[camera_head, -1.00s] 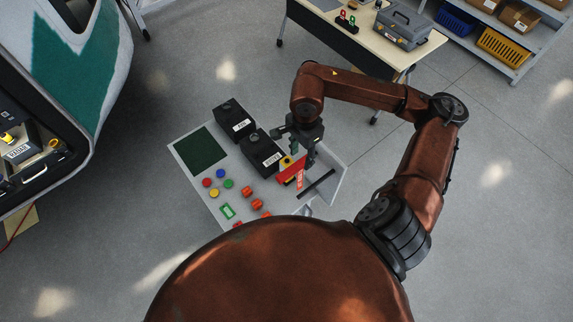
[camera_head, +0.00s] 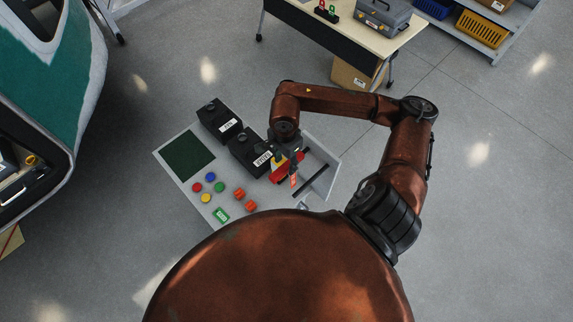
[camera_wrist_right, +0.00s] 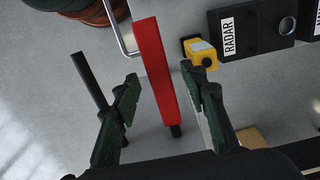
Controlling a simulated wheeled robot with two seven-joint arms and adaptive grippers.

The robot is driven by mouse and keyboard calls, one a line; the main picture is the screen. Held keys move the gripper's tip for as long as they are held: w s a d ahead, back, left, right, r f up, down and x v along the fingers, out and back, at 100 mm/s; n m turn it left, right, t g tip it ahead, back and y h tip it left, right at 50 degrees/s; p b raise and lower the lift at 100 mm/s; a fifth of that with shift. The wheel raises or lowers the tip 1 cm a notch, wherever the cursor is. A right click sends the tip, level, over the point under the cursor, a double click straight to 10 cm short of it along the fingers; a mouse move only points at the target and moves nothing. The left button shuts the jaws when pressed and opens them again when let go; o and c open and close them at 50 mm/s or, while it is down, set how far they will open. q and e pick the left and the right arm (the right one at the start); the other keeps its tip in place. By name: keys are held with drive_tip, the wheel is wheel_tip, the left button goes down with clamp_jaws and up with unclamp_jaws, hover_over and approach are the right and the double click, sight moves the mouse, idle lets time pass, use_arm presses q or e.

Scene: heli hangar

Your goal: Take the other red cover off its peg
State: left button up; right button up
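A long red cover (camera_wrist_right: 158,75) stands out between the two green-padded fingers of my right gripper (camera_wrist_right: 160,85) in the right wrist view. A short black peg end (camera_wrist_right: 176,131) shows at its lower end. The fingers are open, one on each side, with visible gaps to the cover. In the head view, the red cover (camera_head: 281,173) is partly under my right gripper (camera_head: 288,160), at the right part of the grey cart. A red tag with white marks (camera_head: 293,181) is beside it. My left gripper is out of view.
Two black boxes (camera_head: 219,121) (camera_head: 250,152) stand beside the gripper on the cart (camera_head: 172,165). A yellow block (camera_wrist_right: 201,51) is close to the right finger. A black bar (camera_head: 314,180) lies on the cart's right part. Coloured buttons (camera_head: 210,177) sit at the left. A table (camera_head: 352,30) stands behind.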

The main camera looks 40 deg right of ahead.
drive_tip(key=shift+f, duration=0.75)
drive_tip(key=shift+c, duration=0.4)
clamp_jaws()
